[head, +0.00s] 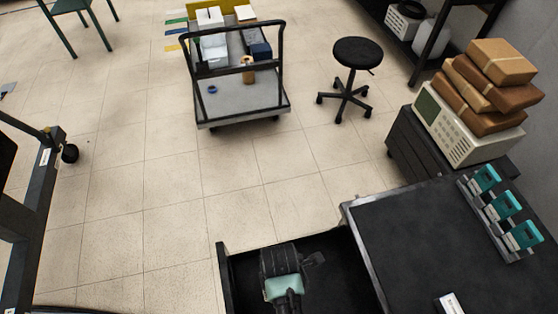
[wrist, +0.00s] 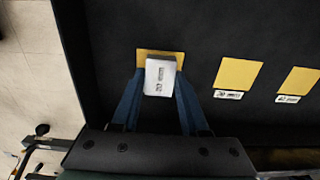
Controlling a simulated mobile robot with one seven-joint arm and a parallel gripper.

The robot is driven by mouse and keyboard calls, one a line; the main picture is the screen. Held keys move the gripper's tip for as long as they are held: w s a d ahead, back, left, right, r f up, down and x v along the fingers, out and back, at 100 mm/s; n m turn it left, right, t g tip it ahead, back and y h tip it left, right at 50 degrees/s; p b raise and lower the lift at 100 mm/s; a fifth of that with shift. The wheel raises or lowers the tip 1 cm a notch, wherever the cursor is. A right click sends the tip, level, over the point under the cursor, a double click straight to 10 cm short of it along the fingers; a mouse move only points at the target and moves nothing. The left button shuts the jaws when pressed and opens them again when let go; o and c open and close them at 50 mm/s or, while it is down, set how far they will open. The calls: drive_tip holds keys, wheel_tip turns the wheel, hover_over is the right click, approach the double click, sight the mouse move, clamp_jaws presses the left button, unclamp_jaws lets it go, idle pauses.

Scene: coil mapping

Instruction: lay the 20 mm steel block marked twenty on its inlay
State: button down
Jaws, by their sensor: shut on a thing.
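In the wrist view, my gripper (wrist: 159,80) is shut on a pale steel block (wrist: 160,72) with dark markings too small to read surely. The block sits between the two blue-grey fingers, over the leftmost yellow inlay (wrist: 142,54), and hides most of it. I cannot tell whether the block touches the inlay. Two bare yellow inlays, a middle one (wrist: 237,74) and a right one (wrist: 298,80), lie to the right, each with a small white label below. In the head view, my gripper (head: 286,290) is over the open dark drawer (head: 340,262); the block is hidden there.
The drawer's left wall (head: 223,275) is close to my arm. A dark bench top (head: 430,240) stands to the right, with a rack of teal-topped items (head: 503,207) and a small white object (head: 449,303). A trolley (head: 240,95) and stool (head: 352,75) stand further back.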

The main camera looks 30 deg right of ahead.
drive_tip(key=shift+f, duration=0.65)
drive_tip(key=shift+f, duration=0.2)
drive_tip(key=shift+c, duration=2.1)
unclamp_jaws()
drive_tip(key=shift+r, duration=0.1)
wheel_tip(320, 180, up, 12)
drive_tip(key=shift+r, duration=0.15)
drive_tip(key=shift+w, duration=0.1)
